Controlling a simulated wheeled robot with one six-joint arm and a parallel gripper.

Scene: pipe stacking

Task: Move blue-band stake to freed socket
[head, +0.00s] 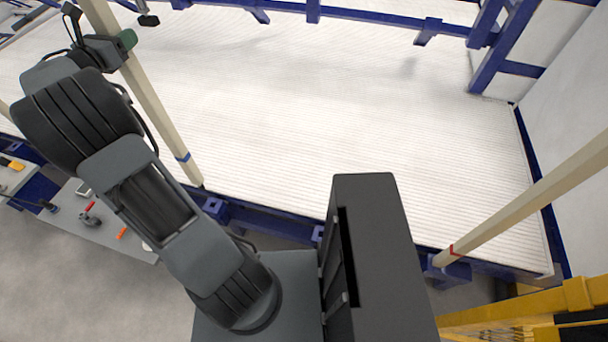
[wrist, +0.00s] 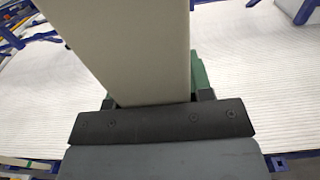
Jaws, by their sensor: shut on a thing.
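The blue-band stake (head: 153,105) is a long pale square post with a blue band near its lower end. My gripper (head: 120,47) is shut on it high up, and the stake hangs slightly tilted in the head view. Its lower end shows near the bed's front edge, close to an empty blue socket (head: 215,209); I cannot tell its height above it. Another blue socket (head: 318,235) is partly hidden by my body. In the wrist view the stake (wrist: 125,45) fills the upper middle, between the jaws, with a green jaw part at its right.
A white ribbed bed (head: 330,110) with blue frame rails lies clear ahead. A red-band stake (head: 530,197) stands in a socket at the right. A yellow rail (head: 520,315) is at lower right. A grey table (head: 110,225) with tools is at lower left.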

